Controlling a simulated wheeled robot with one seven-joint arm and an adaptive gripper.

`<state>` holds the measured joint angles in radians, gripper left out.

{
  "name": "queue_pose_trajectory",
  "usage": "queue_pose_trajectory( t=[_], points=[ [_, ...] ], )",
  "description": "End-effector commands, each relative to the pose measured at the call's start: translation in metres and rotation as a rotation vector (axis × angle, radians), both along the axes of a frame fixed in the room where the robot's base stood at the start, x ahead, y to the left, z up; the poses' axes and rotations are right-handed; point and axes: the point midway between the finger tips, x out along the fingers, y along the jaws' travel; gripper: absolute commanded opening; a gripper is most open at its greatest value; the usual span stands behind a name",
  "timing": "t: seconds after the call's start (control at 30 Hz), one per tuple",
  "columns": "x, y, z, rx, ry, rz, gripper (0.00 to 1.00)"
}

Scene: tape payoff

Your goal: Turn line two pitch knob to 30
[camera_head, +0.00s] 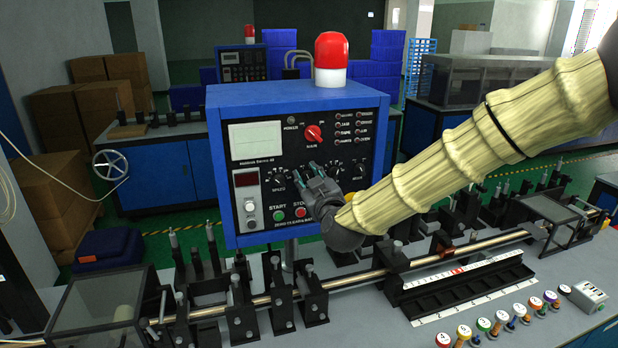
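A blue control box (223,150) with a black front panel stands behind the bench rail. Its panel has a red rotary knob (314,133) at the top and a row of small dial knobs below. The leftmost dial (276,177) is labelled SPEED. My gripper (308,172) is in front of the middle of that row, close to the panel, its fingers pointing up and left. It covers part of the row. The pitch label, its pointer and any contact are not readable here. The finger gap is too small to judge.
A long rod (367,277) on black stands crosses the bench in front. A scale strip (462,271) and several numbered, coloured pieces (482,324) lie at the right. A similar box (243,64) stands behind.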

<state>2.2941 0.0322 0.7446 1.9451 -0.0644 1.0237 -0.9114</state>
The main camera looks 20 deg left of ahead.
Motion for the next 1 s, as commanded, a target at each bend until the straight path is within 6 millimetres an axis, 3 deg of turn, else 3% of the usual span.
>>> queue_pose_trajectory(
  t=[0.07,0.27,0.67,1.0],
  points=[
    [-0.0001,0.0,-0.0001,0.0,0.0,0.0,0.32],
    [-0.0001,-0.0001,-0.0001,0.0,0.0,0.0,0.0],
    [0.0001,-0.0007,-0.0018,0.027,0.018,-0.001,0.0],
    [0.0015,-0.003,-0.0052,0.203,0.135,-0.001,0.0]
  ],
)
